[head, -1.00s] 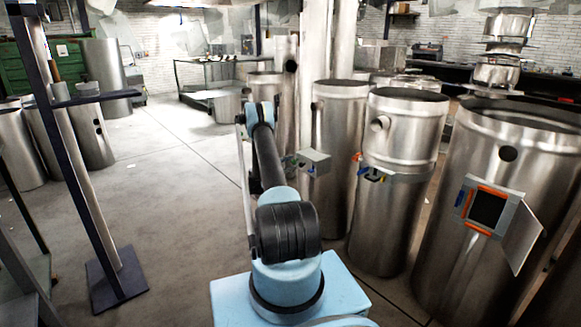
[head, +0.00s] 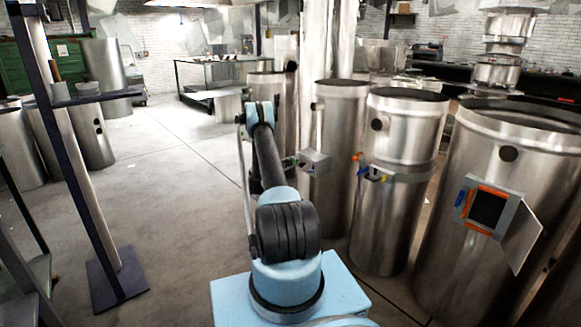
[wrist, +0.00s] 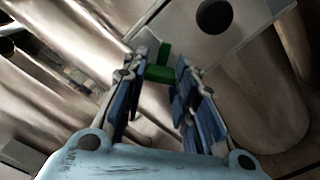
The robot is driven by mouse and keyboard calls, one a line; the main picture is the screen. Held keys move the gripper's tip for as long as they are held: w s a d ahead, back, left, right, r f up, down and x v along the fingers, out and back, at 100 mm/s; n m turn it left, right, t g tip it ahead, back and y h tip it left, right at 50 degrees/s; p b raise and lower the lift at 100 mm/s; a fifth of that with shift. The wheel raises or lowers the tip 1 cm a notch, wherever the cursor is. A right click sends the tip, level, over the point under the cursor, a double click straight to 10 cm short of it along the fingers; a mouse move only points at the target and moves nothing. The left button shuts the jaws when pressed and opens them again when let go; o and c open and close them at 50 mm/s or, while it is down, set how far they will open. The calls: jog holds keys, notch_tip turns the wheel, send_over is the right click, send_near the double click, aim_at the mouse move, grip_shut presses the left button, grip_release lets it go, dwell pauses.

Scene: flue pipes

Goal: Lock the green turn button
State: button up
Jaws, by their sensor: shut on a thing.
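The green turn button (wrist: 160,74) shows in the wrist view at the corner of a grey metal plate (wrist: 190,38) with a dark round hole. My gripper (wrist: 160,84) has its blue fingers on either side of the button and is shut on it. Part of the button is hidden by the fingers. In the head view, my arm reaches to a small grey box (head: 316,160) on the side of a tall steel pipe (head: 340,110). My gripper is mostly hidden there behind my arm.
A second steel pipe (head: 400,125) with coloured fittings stands to the right. A larger pipe (head: 500,150) has an orange-framed opening and an open grey door (head: 523,238). A dark stand (head: 118,285) is at the left. The floor (head: 185,200) between is clear.

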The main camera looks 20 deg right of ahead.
jog(key=m, duration=0.6)
jog(key=shift+s+f+m, duration=0.15)
jog(key=shift+m, duration=0.15)
dwell(0.3)
jog(key=o, duration=1)
jog(key=shift+o, duration=0.2)
jog(key=v, duration=1.2)
